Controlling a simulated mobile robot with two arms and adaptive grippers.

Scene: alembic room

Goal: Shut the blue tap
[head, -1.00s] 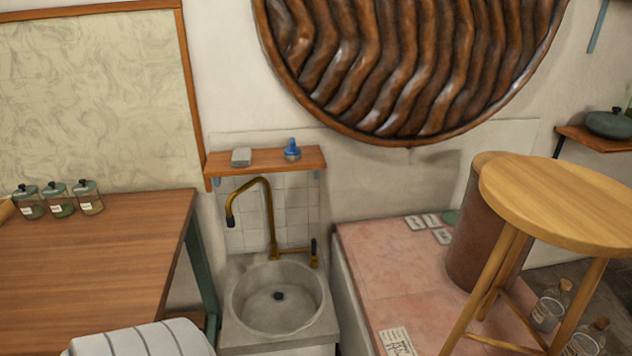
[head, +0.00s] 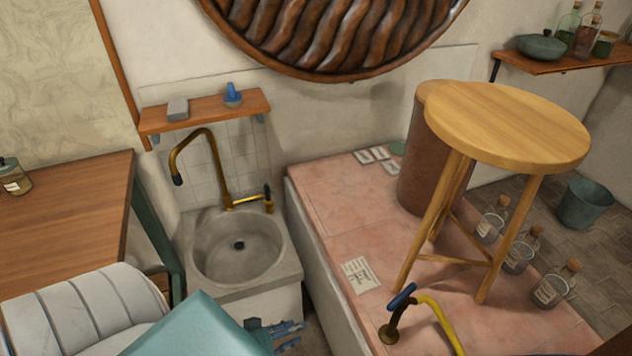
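The blue tap handle (head: 403,297) shows at the bottom of the head view, to the right of centre. It is a short blue lever, tilted, on a dark fitting with a yellow curved pipe (head: 443,318) running to the lower right. The pipe's lower end is cut off by the frame. My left gripper (head: 288,335) is at the bottom edge, left of the tap and clearly apart from it. Its fingers point right, are small and partly cut off, so their opening is unclear. My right gripper is not in view.
A stone sink (head: 238,248) with a brass tap (head: 218,170) stands at left. A wooden stool (head: 508,125) stands behind the blue tap on the pink tiled top (head: 340,213). Corked jars (head: 518,250) stand right of its legs. A paper label (head: 360,275) lies left of the stool.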

